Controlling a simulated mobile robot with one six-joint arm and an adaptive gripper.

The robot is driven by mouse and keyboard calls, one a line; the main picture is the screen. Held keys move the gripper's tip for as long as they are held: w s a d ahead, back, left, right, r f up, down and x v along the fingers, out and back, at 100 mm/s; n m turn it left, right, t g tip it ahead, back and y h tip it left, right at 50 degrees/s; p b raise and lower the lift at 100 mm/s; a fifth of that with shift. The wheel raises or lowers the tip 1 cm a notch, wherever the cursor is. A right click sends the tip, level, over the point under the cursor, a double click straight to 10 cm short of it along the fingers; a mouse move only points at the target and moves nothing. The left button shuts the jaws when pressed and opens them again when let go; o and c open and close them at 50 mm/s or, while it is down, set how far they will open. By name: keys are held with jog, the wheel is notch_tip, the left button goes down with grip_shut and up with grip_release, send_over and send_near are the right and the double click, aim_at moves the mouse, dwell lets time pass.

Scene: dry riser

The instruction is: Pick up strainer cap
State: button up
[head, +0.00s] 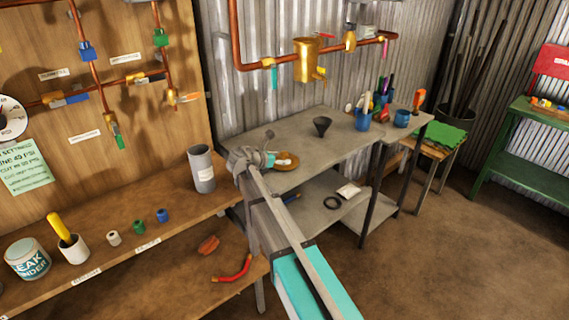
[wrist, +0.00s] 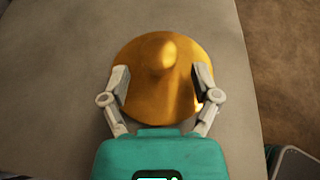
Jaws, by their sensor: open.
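The strainer cap looks to be the round orange-brass disc with a raised central knob (wrist: 165,58) on the grey table in the wrist view. It also shows in the head view (head: 287,160), partly hidden behind my gripper. My gripper (wrist: 160,82) is open, with one finger on each side of the knob and over the disc. The fingertips look apart from the knob. I cannot tell how high they are above the disc.
The grey metal table (head: 345,139) also bears a dark funnel (head: 322,125) and a blue cup of tools (head: 362,120). A grey cylinder (head: 202,168) stands on the wooden bench (head: 110,250) to the left. A table edge lies right of the disc.

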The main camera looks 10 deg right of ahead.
jog(key=shift+x, duration=0.8)
grip_shut()
